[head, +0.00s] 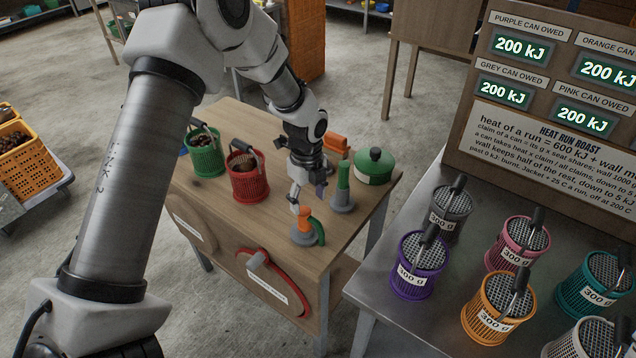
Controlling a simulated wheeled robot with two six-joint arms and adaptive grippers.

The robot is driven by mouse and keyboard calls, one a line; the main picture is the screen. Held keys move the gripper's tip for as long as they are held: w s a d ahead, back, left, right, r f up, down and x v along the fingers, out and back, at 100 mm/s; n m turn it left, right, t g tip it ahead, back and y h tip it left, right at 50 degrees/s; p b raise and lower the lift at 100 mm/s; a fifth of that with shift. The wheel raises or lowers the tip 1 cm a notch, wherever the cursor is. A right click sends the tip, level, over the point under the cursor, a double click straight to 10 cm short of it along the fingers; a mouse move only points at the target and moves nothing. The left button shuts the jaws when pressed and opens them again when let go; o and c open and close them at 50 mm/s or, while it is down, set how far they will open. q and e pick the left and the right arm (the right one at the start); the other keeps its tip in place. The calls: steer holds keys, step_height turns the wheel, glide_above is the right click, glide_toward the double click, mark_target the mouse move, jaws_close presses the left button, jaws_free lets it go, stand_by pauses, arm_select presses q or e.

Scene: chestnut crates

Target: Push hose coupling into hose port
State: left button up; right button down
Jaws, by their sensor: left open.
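A red hose (304,292) loops on the front panel of the wooden table. A grey cylinder (259,259), which looks like the hose coupling, sticks out at the loop's upper left. A label lies inside the loop, too small to read. A second label (188,228) sits further left on the panel; I cannot make out a port opening clearly. My left gripper (307,193) points down above the table top, open and empty, just behind an orange-topped grey piece with a green handle (304,228). It is apart from the red hose and grey cylinder. My right gripper is out of view.
On the wooden table (225,116) stand a green basket (206,160), a red basket (249,187), a green-topped grey piece (343,189) and a green lidded pot (374,166). Labelled cans, including a purple one (418,270), fill the metal bench (385,300) at right.

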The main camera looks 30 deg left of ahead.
mark_target(305, 211)
arm_select(q)
steer(key=shift+s+f+p, duration=0.3)
steer(key=shift+s+f, duration=0.65)
steer(key=shift+s, duration=0.3)
steer(key=f, duration=0.2)
steer(key=w+f, duration=0.1)
steer(key=f, duration=0.1)
steer(key=shift+w+f, duration=0.15)
steer(key=shift+f, duration=0.2)
steer(key=shift+s+r, duration=0.25)
steer(key=shift+s, duration=0.15)
steer(key=c, duration=0.5)
jaws_close()
steer(key=shift+c, duration=2)
jaws_free()
jaws_close()
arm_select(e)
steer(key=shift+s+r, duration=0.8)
arm_select(q)
steer(key=shift+w+r+p, duration=0.2)
steer(key=shift+r+p, duration=0.15)
steer(key=shift+p, duration=0.2)
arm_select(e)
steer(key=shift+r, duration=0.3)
